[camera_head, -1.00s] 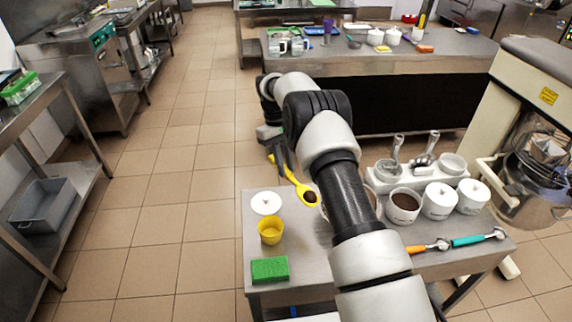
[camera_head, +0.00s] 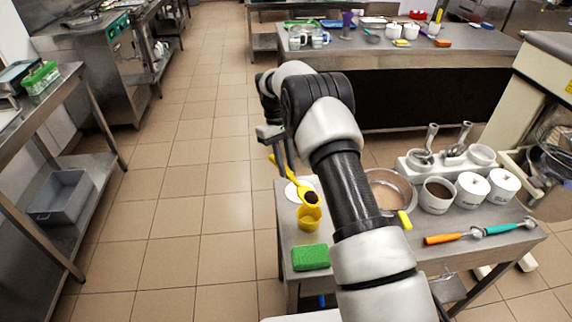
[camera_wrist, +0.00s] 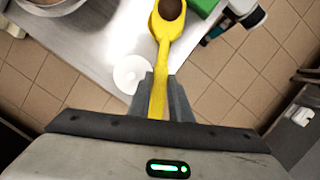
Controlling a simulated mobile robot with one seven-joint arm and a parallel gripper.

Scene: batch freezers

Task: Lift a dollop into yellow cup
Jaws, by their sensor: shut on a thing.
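My gripper (camera_head: 277,150) is shut on the handle of a yellow spoon (camera_head: 298,184). The spoon also shows in the wrist view (camera_wrist: 161,58), its handle between the two fingers. A dark brown dollop (camera_head: 311,197) lies in the spoon's bowl; in the wrist view the dollop (camera_wrist: 170,9) is cut by the top edge. The yellow cup (camera_head: 309,220) stands upright on the metal table. In the head view the spoon's bowl overlaps the cup's upper rim; I cannot tell the height between them. The cup does not show clearly in the wrist view.
A white lid (camera_head: 291,191) lies behind the cup, and a green sponge (camera_head: 310,258) in front of it. Floor left of the table is clear.

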